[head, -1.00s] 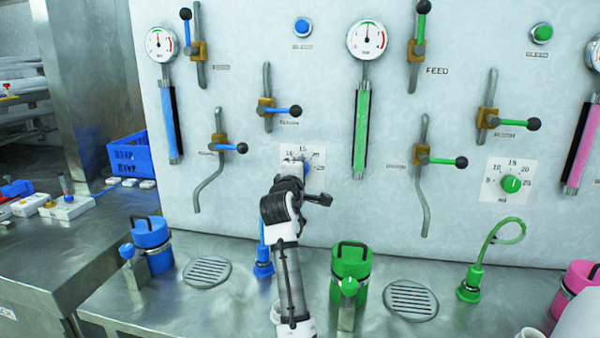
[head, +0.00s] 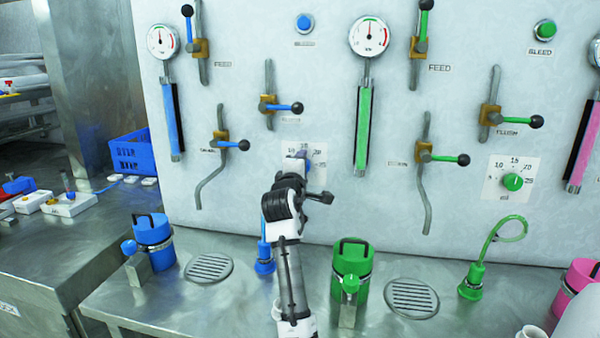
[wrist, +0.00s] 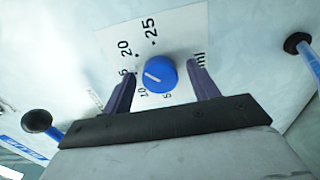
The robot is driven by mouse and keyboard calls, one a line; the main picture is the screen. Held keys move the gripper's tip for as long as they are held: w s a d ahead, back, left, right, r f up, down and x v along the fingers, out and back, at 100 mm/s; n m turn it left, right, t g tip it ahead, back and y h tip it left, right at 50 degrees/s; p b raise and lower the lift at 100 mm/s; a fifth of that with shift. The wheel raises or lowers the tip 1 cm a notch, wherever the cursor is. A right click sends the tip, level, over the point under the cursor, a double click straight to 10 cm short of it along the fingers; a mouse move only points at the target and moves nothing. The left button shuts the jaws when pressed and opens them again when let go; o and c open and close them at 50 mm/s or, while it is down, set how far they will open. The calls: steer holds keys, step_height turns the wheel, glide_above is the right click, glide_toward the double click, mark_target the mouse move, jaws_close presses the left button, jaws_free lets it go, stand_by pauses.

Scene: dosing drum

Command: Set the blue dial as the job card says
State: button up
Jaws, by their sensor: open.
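The blue dial (wrist: 160,74) shows in the wrist view on its white scale plate (wrist: 183,35), with 10, 20 and 25 among the printed marks. A pale pointer line crosses the knob. My gripper (wrist: 162,88) is open, with one dark finger on each side of the dial and a gap visible to both. In the head view my gripper (head: 298,168) is up against the panel and hides most of the dial and part of its scale plate (head: 318,160). I cannot make out a job card in these frames.
Blue-handled levers (head: 285,107) sit above and left of the dial. A green dial (head: 513,182) is at the right. A blue canister (head: 152,240) and a green canister (head: 351,268) stand on the steel counter (head: 230,310) below.

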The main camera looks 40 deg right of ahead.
steer(key=b+v, duration=0.3)
steer(key=v, duration=1)
steer(key=shift+s+a, duration=0.25)
steer(key=shift+s, duration=0.05)
